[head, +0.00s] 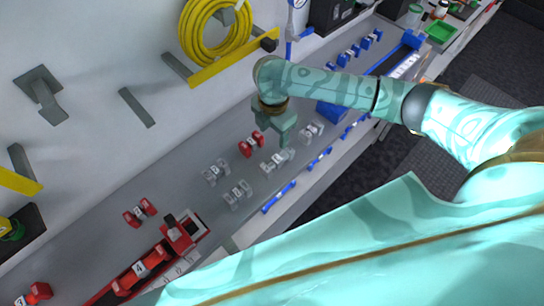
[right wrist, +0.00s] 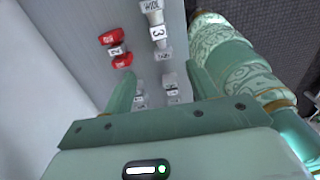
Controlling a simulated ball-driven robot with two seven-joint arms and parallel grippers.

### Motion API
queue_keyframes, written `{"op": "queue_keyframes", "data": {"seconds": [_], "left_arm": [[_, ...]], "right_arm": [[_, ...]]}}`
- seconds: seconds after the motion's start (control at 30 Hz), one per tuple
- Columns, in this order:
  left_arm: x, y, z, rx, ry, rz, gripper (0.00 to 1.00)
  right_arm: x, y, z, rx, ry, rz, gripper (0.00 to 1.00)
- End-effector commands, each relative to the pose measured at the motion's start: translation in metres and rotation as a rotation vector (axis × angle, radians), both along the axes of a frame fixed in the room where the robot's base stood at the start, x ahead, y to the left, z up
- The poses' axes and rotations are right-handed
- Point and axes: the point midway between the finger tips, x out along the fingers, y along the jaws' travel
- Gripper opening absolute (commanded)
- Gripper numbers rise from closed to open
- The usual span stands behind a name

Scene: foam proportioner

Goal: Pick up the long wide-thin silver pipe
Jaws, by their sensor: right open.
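My right gripper (head: 283,140) is open and empty above the bench. Its two fingers (right wrist: 162,76) also show apart in the right wrist view, with smaller silver pieces (right wrist: 172,90) seen between them. My left gripper is not in view.
Other silver pipes (head: 237,195) (head: 215,172) (head: 312,130) and red pipes (head: 251,144) (head: 139,212) lie close by. A red holder (head: 140,268) stands lower left, blue parts (head: 279,197) along the front edge. A yellow hose (head: 193,40) hangs on the wall behind.

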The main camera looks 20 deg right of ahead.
Motion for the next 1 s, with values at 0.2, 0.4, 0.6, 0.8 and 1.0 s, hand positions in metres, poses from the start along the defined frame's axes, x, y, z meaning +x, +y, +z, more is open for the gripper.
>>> {"op": "queue_keyframes", "data": {"seconds": [0.2,0.4,0.6,0.8,1.0], "left_arm": [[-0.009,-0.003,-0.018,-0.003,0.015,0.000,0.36],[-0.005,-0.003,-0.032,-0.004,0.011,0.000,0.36],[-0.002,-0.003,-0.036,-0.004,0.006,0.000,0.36],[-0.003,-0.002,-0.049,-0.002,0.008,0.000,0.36],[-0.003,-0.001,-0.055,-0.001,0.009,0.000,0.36]], "right_arm": [[-0.001,-0.001,-0.050,-0.003,0.005,0.009,0.58],[0.000,-0.001,-0.094,-0.003,0.002,0.008,0.58],[0.000,-0.001,-0.110,-0.003,-0.001,0.008,0.58],[0.001,-0.007,-0.141,-0.003,0.001,0.006,0.58],[0.002,-0.008,-0.161,-0.004,-0.001,0.008,0.58]]}}
